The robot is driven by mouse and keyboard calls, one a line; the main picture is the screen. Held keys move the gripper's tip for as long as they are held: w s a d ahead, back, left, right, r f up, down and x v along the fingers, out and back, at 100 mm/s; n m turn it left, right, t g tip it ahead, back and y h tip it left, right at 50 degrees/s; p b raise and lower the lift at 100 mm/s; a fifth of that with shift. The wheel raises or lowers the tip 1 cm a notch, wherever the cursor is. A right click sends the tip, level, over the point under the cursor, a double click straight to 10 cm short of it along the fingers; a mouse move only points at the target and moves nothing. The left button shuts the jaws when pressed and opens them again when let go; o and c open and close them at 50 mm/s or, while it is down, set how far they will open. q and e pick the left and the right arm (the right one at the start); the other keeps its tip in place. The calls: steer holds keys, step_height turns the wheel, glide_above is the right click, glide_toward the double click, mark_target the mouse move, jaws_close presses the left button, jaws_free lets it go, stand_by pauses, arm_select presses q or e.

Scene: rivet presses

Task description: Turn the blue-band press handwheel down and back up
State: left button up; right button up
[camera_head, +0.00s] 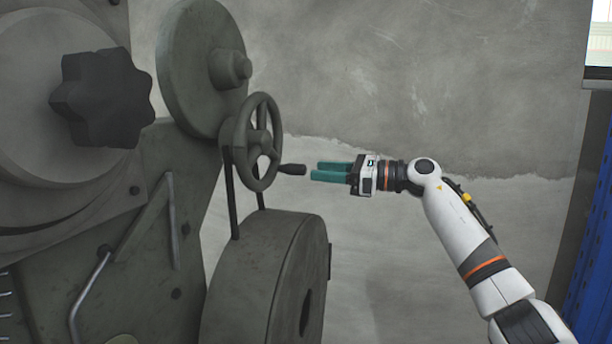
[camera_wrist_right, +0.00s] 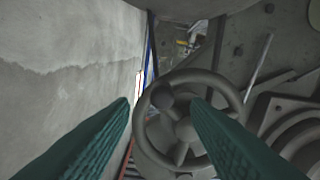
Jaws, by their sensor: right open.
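A grey spoked handwheel (camera_head: 262,140) is mounted on the side of a large grey press (camera_head: 150,165) in the head view. A dark crank handle (camera_head: 292,169) sticks out from its rim towards the right. No blue band shows on the press in these views. My right gripper (camera_head: 316,170) has teal fingers, open and empty, with the tips just right of the handle's end. In the right wrist view the handwheel (camera_wrist_right: 186,130) lies ahead, and its handle (camera_wrist_right: 163,98) shows end-on between the open fingers. My left gripper is out of view.
A large grey disc (camera_head: 195,70) sits above the handwheel and a round grey drum (camera_head: 265,275) below it. A dark star-shaped knob (camera_head: 100,98) is at far left. The right side is open before a concrete wall (camera_head: 430,70). A blue structure (camera_head: 590,240) stands at far right.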

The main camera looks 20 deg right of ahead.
steer(key=v, duration=0.5)
steer(key=shift+s+d+b, duration=0.25)
steer(key=shift+d+b, duration=0.05)
steer(key=shift+b, duration=0.1)
